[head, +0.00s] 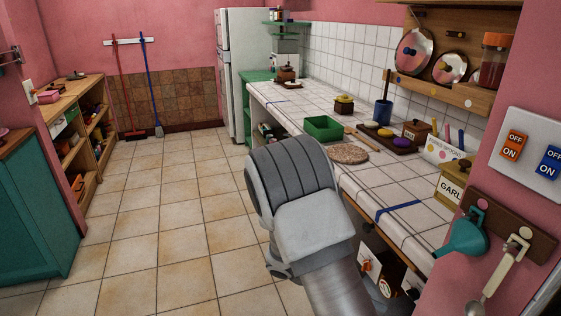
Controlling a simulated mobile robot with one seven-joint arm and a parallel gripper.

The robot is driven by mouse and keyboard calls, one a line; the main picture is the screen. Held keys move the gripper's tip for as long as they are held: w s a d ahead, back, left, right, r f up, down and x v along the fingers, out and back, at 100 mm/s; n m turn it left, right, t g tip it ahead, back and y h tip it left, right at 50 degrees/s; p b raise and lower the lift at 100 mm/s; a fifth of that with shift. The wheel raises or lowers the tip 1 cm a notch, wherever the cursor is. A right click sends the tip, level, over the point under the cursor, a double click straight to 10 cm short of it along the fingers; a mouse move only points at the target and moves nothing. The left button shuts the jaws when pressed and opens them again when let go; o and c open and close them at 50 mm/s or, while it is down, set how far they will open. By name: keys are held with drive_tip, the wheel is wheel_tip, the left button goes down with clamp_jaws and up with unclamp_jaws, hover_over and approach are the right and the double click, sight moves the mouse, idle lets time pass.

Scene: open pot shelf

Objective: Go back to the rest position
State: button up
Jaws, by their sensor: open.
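My arm rises from the bottom of the head view, right of centre, and its grey links cover part of the floor and the front edge of the tiled counter (390,190). I cannot make out the fingers of my gripper anywhere in this view. No held object shows. A green tray (323,128) and a round cork mat (347,153) lie on the counter just beyond my arm.
A yellow box (453,182) stands on the counter at right. A teal funnel (463,238) and a ladle (500,270) hang on the right wall. An open wooden shelf (85,145) stands at left. The tiled floor (160,200) between is clear.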

drive_tip(key=s+a+r+m+t+y, duration=0.35)
drive_tip(key=s+r+m+y, duration=0.35)
drive_tip(key=r+m, duration=0.55)
drive_tip(key=s+a+r+m+t+y, duration=0.3)
drive_tip(key=s+r+m+t+y, duration=0.15)
drive_tip(key=s+r+m, duration=0.65)
wheel_tip(320, 180, up, 14)
drive_tip(key=w+p, duration=0.2)
drive_tip(key=p, duration=1)
drive_tip(key=shift+w+d+f+m+g+y, duration=0.15)
drive_tip(key=shift+w+f+m+g+y, duration=0.05)
drive_tip(key=shift+m+g+y, duration=0.2)
